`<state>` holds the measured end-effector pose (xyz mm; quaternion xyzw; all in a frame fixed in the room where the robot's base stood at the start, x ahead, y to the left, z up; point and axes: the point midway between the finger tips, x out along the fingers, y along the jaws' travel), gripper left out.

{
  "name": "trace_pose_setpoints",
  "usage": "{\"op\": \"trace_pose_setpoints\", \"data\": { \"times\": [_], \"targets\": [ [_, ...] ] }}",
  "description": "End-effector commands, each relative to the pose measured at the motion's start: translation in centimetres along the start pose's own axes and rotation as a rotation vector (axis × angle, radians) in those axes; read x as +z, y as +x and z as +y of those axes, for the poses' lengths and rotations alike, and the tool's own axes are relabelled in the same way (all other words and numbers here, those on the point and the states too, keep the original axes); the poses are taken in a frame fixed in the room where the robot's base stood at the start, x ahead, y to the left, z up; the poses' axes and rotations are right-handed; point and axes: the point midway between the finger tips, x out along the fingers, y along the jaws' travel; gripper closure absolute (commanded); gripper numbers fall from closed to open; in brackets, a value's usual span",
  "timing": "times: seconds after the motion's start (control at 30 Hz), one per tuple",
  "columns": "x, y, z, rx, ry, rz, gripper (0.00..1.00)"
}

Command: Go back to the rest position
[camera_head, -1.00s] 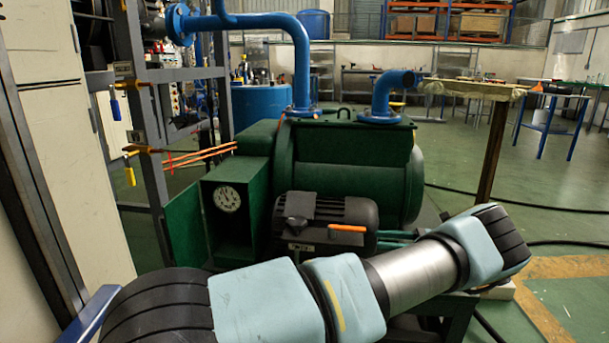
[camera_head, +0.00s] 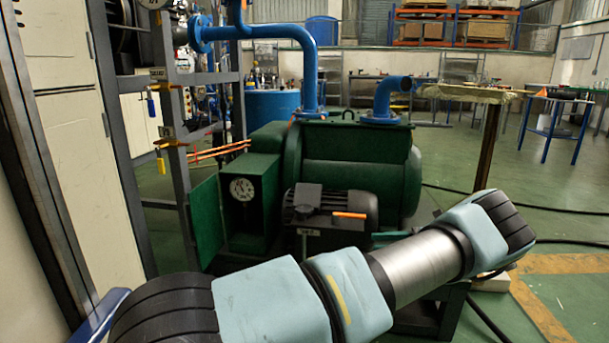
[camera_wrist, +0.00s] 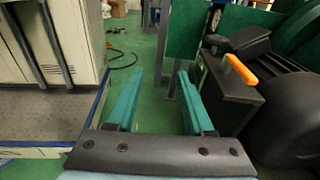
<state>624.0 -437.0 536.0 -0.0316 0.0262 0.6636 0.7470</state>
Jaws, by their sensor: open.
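My gripper (camera_wrist: 160,97) shows in the wrist view with its two teal fingers apart and nothing between them. It points over the green floor, to the left of the green machine's motor. The green vacuum machine (camera_head: 360,165) stands in front of me, with a dark motor (camera_head: 330,202) and an orange handle (camera_head: 349,215). The orange handle also shows in the wrist view (camera_wrist: 241,69), right of the fingers and apart from them.
A gauge (camera_head: 242,189) sits in an open green box. A grey metal frame with yellow-handled valves (camera_head: 161,165) stands at the left beside pale cabinets (camera_head: 75,150). A wooden-legged table (camera_head: 485,135) stands at right. The floor (camera_head: 560,210) at right is mostly clear, with black hoses.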

Motion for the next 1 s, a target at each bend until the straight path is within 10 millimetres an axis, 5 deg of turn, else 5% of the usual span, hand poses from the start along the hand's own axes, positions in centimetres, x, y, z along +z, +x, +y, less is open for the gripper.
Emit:
{"op": "trace_pose_setpoints", "data": {
  "times": [0.27, 0.53, 0.73, 1.0],
  "targets": [
    [1.2, 5.0, -1.3, 0.102, -0.038, 0.140, 0.47],
    [2.7, 12.5, -1.1, 0.278, -0.142, 0.383, 0.47],
    [4.1, 18.4, 1.7, 0.482, -0.321, 0.648, 0.47],
    [6.8, 22.2, 7.6, 0.747, -0.645, 0.948, 0.47]
  ]
}}
